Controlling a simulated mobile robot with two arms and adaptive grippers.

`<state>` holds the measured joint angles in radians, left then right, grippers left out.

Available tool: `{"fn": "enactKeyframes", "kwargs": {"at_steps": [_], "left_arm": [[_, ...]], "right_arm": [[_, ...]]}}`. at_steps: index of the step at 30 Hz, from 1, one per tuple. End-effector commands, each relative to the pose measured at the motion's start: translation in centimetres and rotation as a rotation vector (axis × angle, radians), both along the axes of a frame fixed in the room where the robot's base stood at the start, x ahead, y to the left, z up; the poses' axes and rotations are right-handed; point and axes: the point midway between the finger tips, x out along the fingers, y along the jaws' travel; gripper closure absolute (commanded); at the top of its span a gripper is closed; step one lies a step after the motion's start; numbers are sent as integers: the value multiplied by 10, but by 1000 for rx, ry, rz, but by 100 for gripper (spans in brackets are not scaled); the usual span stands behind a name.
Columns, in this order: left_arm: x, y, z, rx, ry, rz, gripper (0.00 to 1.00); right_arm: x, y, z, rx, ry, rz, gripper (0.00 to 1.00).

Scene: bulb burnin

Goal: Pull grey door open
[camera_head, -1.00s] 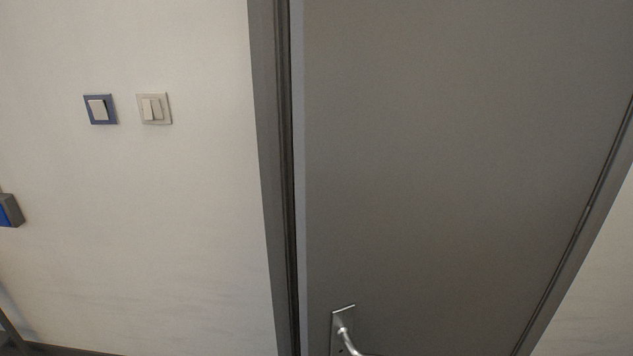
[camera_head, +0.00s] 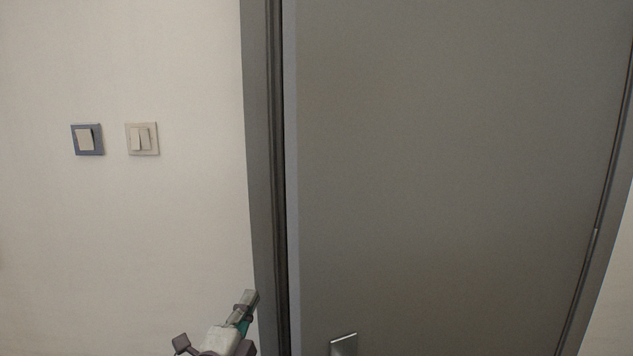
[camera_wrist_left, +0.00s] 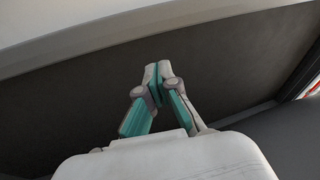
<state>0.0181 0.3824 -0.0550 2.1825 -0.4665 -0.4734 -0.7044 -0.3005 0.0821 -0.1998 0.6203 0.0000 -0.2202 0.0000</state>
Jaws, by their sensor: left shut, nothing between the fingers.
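The grey door (camera_head: 450,160) fills the right half of the head view. A narrow dark gap runs down its left edge beside the frame (camera_head: 262,160). The top of its metal handle plate (camera_head: 344,345) shows at the bottom edge; the lever itself is out of view. My left gripper (camera_head: 249,297) is at the bottom, in front of the left door frame and left of the handle plate. In the left wrist view its fingertips (camera_wrist_left: 157,72) are together with nothing between them, before a dark surface. My right gripper is not in view.
A blue-framed switch (camera_head: 87,139) and a white double switch (camera_head: 142,139) are on the pale wall (camera_head: 130,230) left of the door. A hinge-like fitting (camera_head: 592,245) shows on the door's right edge.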

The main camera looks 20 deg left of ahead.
Motion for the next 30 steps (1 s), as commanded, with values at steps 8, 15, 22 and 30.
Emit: {"fn": "enactKeyframes", "kwargs": {"at_steps": [8, 15, 22, 30], "left_arm": [[-26, -53, 227, 1228, -852, 118, 100], [-53, -61, 274, 2179, -1316, 339, 100], [-59, -32, 278, 2630, -1474, 396, 100], [-49, -48, 279, 2678, -1498, 394, 100]], "right_arm": [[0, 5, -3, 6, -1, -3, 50], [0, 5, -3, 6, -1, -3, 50], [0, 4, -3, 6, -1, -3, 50], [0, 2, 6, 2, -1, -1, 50]]}}
